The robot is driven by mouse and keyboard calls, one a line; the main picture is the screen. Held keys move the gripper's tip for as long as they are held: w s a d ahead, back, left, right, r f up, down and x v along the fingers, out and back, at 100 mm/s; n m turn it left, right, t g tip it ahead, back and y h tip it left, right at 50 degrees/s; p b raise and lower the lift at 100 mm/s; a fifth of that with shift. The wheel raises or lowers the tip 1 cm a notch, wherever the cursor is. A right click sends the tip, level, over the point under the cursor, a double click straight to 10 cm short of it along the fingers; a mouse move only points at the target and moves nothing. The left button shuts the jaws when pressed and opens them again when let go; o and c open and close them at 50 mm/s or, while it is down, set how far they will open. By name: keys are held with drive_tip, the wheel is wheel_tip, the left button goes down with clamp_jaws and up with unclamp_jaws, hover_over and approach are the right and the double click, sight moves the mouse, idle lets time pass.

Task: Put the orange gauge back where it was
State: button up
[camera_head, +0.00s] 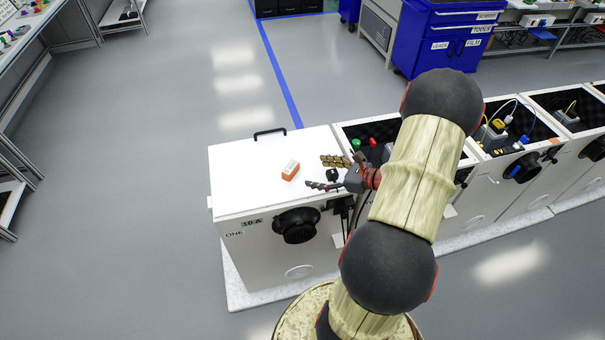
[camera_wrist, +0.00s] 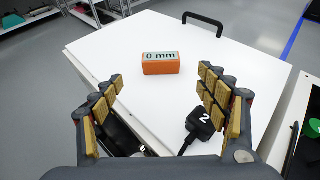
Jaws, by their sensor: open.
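The orange gauge (camera_head: 290,171) is a small block with a pale top, lying on the white lid of the cabinet marked ONE (camera_head: 240,171). In the wrist view the gauge (camera_wrist: 160,64) shows a face reading "0 mm". My gripper (camera_head: 328,174) is over the right part of the lid, to the right of the gauge. In the wrist view my gripper (camera_wrist: 160,90) is open, with the gauge ahead of and between its padded fingers, apart from them. Nothing is held.
A black plug marked 2 (camera_wrist: 200,124), with a cable, lies on the lid beside the right finger. A black handle (camera_head: 269,132) stands at the lid's back edge. Open cabinets (camera_head: 497,130) with devices and cables continue to the right. The lid's left part is clear.

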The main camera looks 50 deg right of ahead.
drive_tip(key=a+r+n+g+y, duration=0.1)
drive_tip(key=a+r+n+g, duration=0.3)
drive_tip(key=a, duration=0.4)
drive_tip(key=w+a+r+n+g+y, duration=0.1)
drive_tip(key=a+r+n, duration=0.4)
drive_tip(key=a+n, duration=0.25)
drive_tip(key=a+r+n+g+y, duration=0.25)
drive_tip(key=a+r+n, duration=0.2)
drive_tip(key=a, duration=0.45)
drive_tip(key=s+a+r+n+h, duration=0.7)
drive_tip(key=s+a+r+n, duration=0.2)
drive_tip(key=n, duration=0.8)
drive_tip(key=shift+s+a+r+h, duration=0.2)
drive_tip(key=shift+s+r+h, duration=0.15)
drive_tip(key=shift+s+r, duration=0.8)
drive_tip(key=shift+w+r, duration=0.1)
drive_tip(key=shift+w, duration=0.05)
